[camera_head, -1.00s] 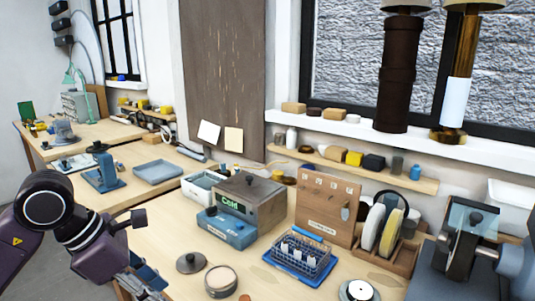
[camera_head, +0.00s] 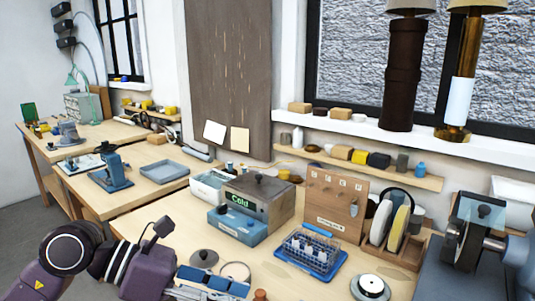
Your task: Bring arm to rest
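My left arm comes in from the lower left, with its purple and black wrist over the front edge of the near bench. The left gripper (camera_head: 205,288) shows partly at the bottom edge, a grey and blue mechanism pointing right. Its fingertips are cut off or too small to read, so I cannot tell whether it is open or shut. No object is visible in it. My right gripper is not in view.
The near bench carries a box with a "Cold" display (camera_head: 250,207), a blue wire rack (camera_head: 311,252), a dark round lid (camera_head: 204,258), a round white-topped piece (camera_head: 370,286), a wooden pegboard (camera_head: 332,200) and a grinder-like machine (camera_head: 470,240). Further benches stand left.

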